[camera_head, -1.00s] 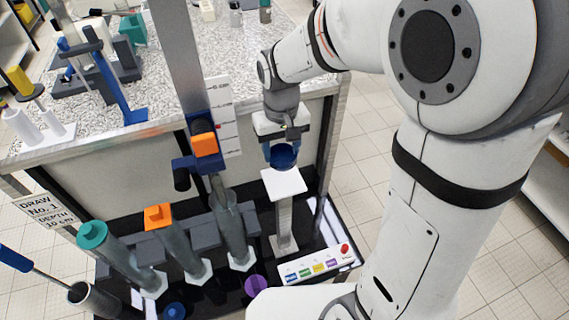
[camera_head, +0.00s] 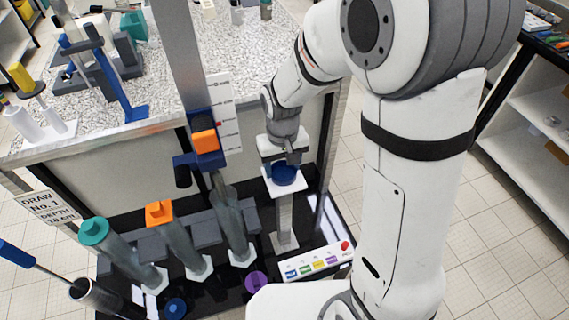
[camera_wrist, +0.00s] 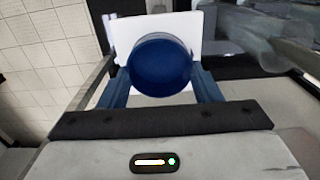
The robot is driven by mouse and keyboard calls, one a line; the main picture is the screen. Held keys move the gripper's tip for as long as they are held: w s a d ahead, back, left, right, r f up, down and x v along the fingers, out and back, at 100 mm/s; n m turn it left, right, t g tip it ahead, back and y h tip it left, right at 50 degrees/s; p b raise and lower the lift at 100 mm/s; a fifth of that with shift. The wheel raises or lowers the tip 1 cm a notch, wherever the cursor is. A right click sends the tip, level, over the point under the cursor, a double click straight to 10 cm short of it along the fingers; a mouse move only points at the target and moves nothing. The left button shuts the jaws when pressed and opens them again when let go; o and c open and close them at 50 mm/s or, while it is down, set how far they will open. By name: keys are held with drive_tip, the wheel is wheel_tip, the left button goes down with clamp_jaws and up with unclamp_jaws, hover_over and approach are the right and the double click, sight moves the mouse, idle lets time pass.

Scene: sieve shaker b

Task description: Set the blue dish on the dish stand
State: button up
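The blue dish (camera_head: 284,175) is a small round dark-blue cup. In the head view it is at the white square top of the dish stand (camera_head: 283,215), a grey post on a flat foot. My gripper (camera_head: 285,165) points down with its fingers at the dish. In the wrist view the dish (camera_wrist: 160,65) lies between the two blue fingers (camera_wrist: 160,84), which appear to touch its sides. The white stand top (camera_wrist: 199,30) shows behind and around the dish. I cannot tell whether the dish touches the stand top.
A button panel (camera_head: 315,262) lies right of the stand's foot. Grey tubes with teal (camera_head: 93,231) and orange (camera_head: 159,213) caps stand to the left. A tall column with an orange-fronted clamp (camera_head: 204,142) is close on the left. A purple round piece (camera_head: 257,282) lies in front.

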sight(283, 174)
drive_tip(key=o, duration=0.3)
drive_tip(key=shift+w+r, duration=0.1)
drive_tip(key=shift+r, duration=0.5)
wheel_tip(283, 174, up, 11)
drive_tip(key=s+d+m+t, duration=0.1)
drive_tip(key=s+d, duration=0.3)
drive_tip(key=s+d+r+m+t, duration=0.1)
drive_tip(key=s+d, duration=0.3)
drive_tip(key=s+d+r+m+t, duration=0.1)
drive_tip(key=s+d, duration=0.4)
drive_tip(key=shift+s+r, duration=0.1)
drive_tip(key=shift+r, duration=0.1)
